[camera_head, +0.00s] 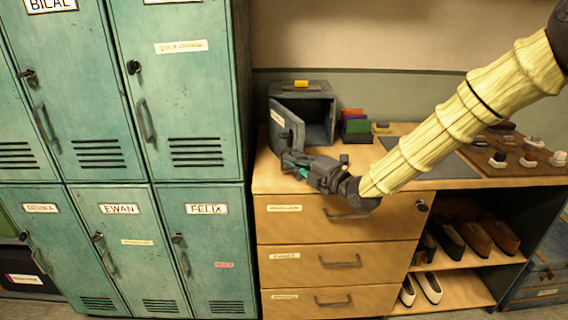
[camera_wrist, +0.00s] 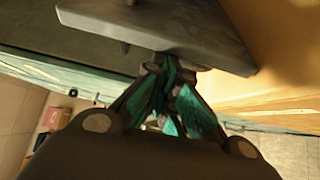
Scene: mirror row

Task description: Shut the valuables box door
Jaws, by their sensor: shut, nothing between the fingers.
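The valuables box (camera_head: 316,107) is a small grey box on the left end of the wooden counter. Its grey door (camera_head: 284,123) stands open at the box's left side, swung out toward the front, so the dark inside shows. My gripper (camera_head: 290,163) is shut and empty at the door's lower front edge. In the wrist view, the teal fingers of my gripper (camera_wrist: 172,105) are close together beside a grey slab that appears to be the door (camera_wrist: 165,32). I cannot tell whether they touch it.
Teal lockers (camera_head: 205,120) rise just left of the counter. A yellow item (camera_head: 301,84) lies on top of the box. Coloured cards in a holder (camera_head: 355,126) stand right of it. A dark mat (camera_head: 440,158) and several small items lie farther right. Drawers (camera_head: 340,230) are below.

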